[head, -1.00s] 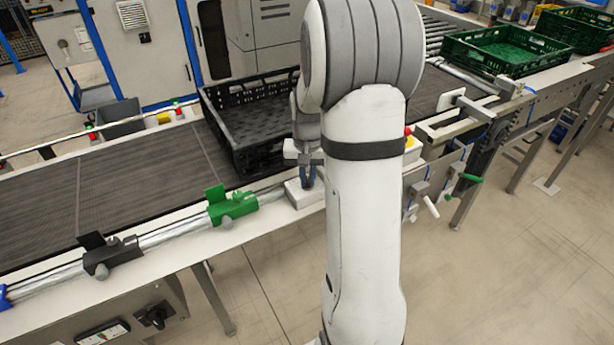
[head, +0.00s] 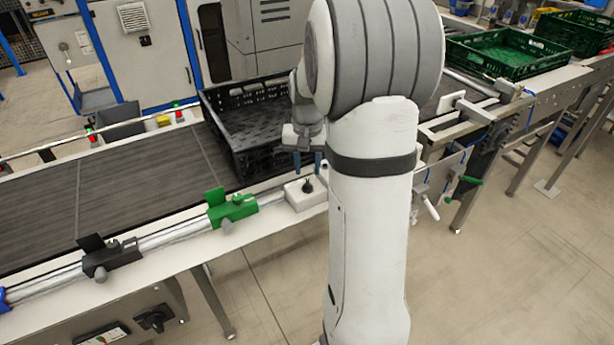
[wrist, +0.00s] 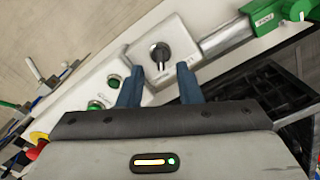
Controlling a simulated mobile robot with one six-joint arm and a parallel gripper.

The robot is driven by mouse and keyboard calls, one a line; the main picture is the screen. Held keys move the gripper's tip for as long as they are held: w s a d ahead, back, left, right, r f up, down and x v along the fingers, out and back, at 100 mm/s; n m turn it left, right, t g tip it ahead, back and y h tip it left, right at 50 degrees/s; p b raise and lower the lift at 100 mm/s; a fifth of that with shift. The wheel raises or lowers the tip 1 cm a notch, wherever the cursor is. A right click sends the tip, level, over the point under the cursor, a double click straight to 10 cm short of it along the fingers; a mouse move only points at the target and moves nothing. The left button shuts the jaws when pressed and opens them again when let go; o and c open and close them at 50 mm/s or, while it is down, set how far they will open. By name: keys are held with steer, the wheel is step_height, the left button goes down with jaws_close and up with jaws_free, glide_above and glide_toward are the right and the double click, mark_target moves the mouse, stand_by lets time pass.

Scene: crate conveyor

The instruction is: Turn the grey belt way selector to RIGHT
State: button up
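The belt way selector is a black knob (head: 307,186) on a pale grey box on the conveyor's near rail. In the wrist view the knob (wrist: 159,54) has a light mark and stands roughly along the picture's vertical; I cannot read any position labels. My gripper (head: 307,164) is open and empty, just above the knob and apart from it. In the wrist view its two blue fingertips (wrist: 160,76) are spread, with the knob just beyond the gap between them.
A black crate (head: 240,165) sits on the dark belt behind the selector. A green clamp (head: 232,208) is on the rail to its left. Green buttons (wrist: 113,82) and a red and yellow button (wrist: 38,139) lie beside the selector in the wrist view.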

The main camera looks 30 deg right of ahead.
steer(key=shift+r, duration=1.5)
